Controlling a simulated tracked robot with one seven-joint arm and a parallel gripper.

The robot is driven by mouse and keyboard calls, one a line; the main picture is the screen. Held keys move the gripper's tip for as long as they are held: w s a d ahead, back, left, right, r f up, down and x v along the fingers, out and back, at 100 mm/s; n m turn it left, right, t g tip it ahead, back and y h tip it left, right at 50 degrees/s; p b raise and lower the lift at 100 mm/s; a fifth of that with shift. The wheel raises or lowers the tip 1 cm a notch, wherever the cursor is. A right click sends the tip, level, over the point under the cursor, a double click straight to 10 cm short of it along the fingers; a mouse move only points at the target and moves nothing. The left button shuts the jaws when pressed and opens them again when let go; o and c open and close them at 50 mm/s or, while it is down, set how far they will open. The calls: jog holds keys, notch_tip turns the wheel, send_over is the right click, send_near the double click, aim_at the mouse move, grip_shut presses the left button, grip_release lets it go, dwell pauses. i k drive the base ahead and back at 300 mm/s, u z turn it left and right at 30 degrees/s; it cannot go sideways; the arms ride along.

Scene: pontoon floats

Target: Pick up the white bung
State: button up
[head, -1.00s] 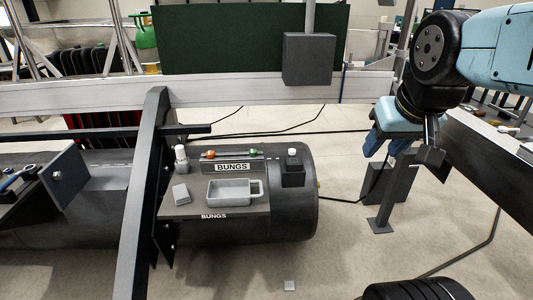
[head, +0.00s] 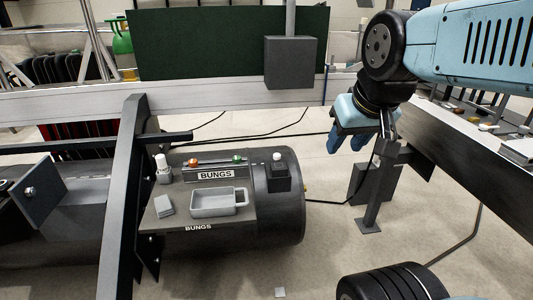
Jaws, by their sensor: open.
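The white bung (head: 277,155) is a small pale knob on top of a black block (head: 278,177), at the right end of the dark cylindrical float (head: 275,225). An orange bung (head: 193,162) and a green bung (head: 237,158) sit in a rack to its left, behind a BUNGS label. My gripper (head: 350,141) hangs with its blue fingers pointing down, to the right of the float and apart from the white bung. It is open, and I see nothing between its fingers.
A grey tray (head: 219,202), a small grey block (head: 164,206) and a white bottle (head: 161,163) stand on the float's shelf. A dark slanted beam (head: 121,200) crosses at left. A grey box (head: 290,62) hangs above. A dark rail (head: 480,165) runs at right.

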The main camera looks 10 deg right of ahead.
aim_at(276, 155)
jog(key=i, duration=1.5)
jog(key=z, duration=0.1)
